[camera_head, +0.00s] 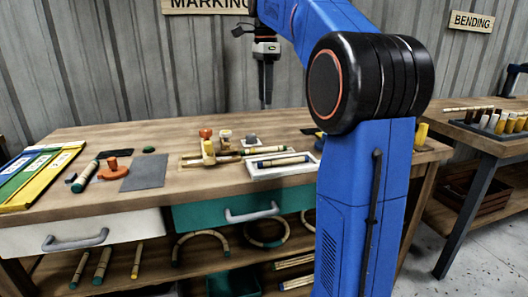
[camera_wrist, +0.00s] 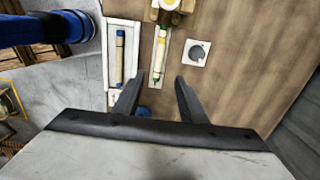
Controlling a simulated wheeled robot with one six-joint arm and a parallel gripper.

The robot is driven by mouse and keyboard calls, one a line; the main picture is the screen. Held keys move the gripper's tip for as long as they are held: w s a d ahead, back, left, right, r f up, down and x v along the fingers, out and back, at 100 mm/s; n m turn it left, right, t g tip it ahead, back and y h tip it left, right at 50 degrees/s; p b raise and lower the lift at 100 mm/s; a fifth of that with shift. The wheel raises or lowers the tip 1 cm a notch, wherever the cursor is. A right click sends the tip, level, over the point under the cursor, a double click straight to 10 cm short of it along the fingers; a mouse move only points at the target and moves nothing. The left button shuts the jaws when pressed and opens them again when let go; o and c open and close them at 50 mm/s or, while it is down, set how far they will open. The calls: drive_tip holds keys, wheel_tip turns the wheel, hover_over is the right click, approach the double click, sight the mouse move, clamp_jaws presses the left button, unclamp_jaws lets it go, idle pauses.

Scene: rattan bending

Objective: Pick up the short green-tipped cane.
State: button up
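Several canes show, and I cannot tell for sure which one the task means. One short cane with a dark green end (camera_head: 86,176) lies at the left of the bench top. A slim pale cane (camera_wrist: 160,50) with coloured bands lies in a narrow holder in the wrist view. A cane with dark blue ends (camera_wrist: 120,58) lies in a white tray (camera_wrist: 107,40) to its left. My gripper (camera_wrist: 157,92) is open and empty, its two fingers spread above the bench. In the head view my gripper (camera_head: 265,95) hangs edge-on above the bench's back.
A grey pad (camera_head: 145,172) and orange tool (camera_head: 114,166) lie on the left of the bench. A wooden fixture (camera_head: 208,155) stands mid-bench. Bent and straight canes lie on the lower shelf. A second bench (camera_head: 490,143) stands right. My arm hides the first bench's right part.

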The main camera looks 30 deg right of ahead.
hover_over(266, 148)
drive_tip(key=f, duration=1.2)
drive_tip(key=shift+w, duration=0.3)
drive_tip(key=shift+s+d+f, duration=0.1)
drive_tip(key=shift+f, duration=2.55)
drive_tip(key=shift+c, duration=0.3)
clamp_jaws()
